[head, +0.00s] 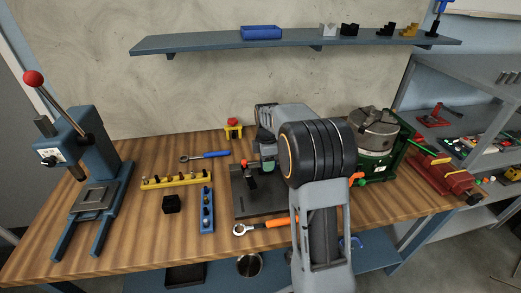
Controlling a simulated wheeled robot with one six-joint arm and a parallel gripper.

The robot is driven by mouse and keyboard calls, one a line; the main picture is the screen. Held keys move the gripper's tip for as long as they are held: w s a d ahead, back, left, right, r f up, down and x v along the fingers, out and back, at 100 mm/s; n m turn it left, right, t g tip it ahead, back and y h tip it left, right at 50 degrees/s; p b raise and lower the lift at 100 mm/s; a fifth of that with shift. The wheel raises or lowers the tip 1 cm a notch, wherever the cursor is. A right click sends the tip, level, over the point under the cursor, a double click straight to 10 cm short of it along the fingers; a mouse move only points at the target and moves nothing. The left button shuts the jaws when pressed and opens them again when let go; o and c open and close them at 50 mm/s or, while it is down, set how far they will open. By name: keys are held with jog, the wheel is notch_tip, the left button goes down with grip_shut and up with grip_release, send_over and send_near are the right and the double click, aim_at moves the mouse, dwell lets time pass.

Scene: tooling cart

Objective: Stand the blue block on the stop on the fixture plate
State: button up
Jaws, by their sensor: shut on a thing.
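The dark fixture plate (243,208) lies on the wooden bench in the middle of the head view. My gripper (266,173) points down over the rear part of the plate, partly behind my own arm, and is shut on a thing. The held thing is too small and too covered to make out. No loose blue block shows on the bench, so I take it to be the blue block. The stop cannot be told apart, and whether the held thing touches the plate cannot be seen.
A blue peg rack (207,222), a black block (171,204) and a yellow rack (177,180) lie left of the plate. An orange-handled wrench (265,226) lies along its front edge. A green machine (376,165) stands right, a blue press (95,165) far left.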

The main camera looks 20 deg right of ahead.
aim_at(267, 180)
jog(key=shift+w+f, duration=0.2)
jog(key=shift+w, duration=0.1)
jog(key=shift+s+d+f+b, duration=0.1)
jog(key=shift+d+f+b, duration=0.05)
jog(key=shift+f+b, duration=1.8)
jog(key=shift+f, duration=0.25)
jog(key=shift+f+b, duration=0.3)
jog(key=shift+f, duration=0.9)
dwell(2.1)
jog(key=o, duration=1.1)
jog(key=shift+s, duration=0.15)
jog(key=shift+o, duration=0.5)
